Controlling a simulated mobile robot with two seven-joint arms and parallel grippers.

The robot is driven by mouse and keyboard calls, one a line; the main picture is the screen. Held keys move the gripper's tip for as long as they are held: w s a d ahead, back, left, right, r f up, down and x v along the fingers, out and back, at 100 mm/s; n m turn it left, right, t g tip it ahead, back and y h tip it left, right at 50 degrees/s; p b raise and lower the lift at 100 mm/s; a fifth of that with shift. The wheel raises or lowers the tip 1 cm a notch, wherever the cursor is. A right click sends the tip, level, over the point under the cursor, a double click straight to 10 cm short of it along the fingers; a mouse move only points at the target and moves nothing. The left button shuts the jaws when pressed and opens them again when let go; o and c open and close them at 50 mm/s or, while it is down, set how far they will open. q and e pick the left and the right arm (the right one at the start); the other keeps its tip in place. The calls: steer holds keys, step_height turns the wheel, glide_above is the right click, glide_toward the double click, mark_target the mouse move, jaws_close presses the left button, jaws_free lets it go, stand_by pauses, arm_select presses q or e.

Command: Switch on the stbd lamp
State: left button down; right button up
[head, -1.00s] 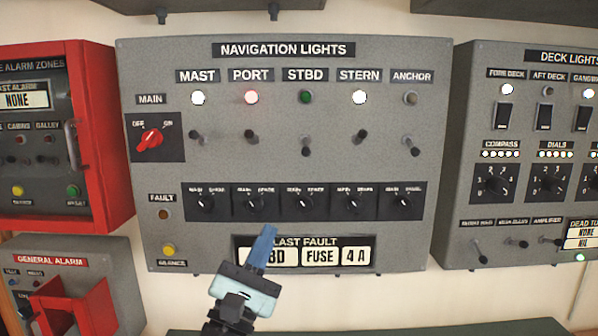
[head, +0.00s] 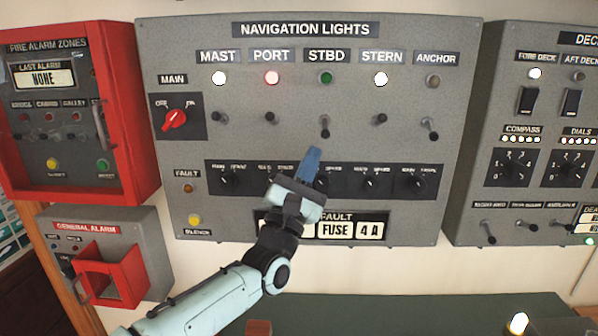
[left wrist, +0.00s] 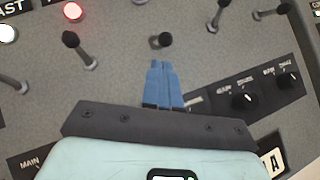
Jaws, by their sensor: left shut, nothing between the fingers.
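The STBD lamp (head: 326,78) on the navigation lights panel (head: 450,60) is a dark, unlit green. Below it, the STBD toggle switch (head: 325,128) has its lever pointing down. My left gripper (head: 314,150) is shut and empty, its blue fingertips just below that lever. In the left wrist view the STBD lever (left wrist: 160,40) stands right beyond the fingertips (left wrist: 163,66); I cannot tell whether they touch. The gripper hides part of the STBD selector knob and the last-fault display. My right gripper is not in view.
The PORT switch (head: 270,118) and STERN switch (head: 380,119) flank the STBD switch, levers up, lamps lit. The ANCHOR switch (head: 430,127) is down, lamp unlit. A row of selector knobs runs below. A red fire alarm box (head: 130,110) stands left, a deck lights panel (head: 500,80) right.

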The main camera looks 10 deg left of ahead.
arm_select(q)
steer(key=shift+d+r, duration=0.4)
steer(key=shift+r, duration=0.3)
arm_select(e)
steer(key=shift+w+r, duration=0.3)
steer(key=shift+r, duration=0.25)
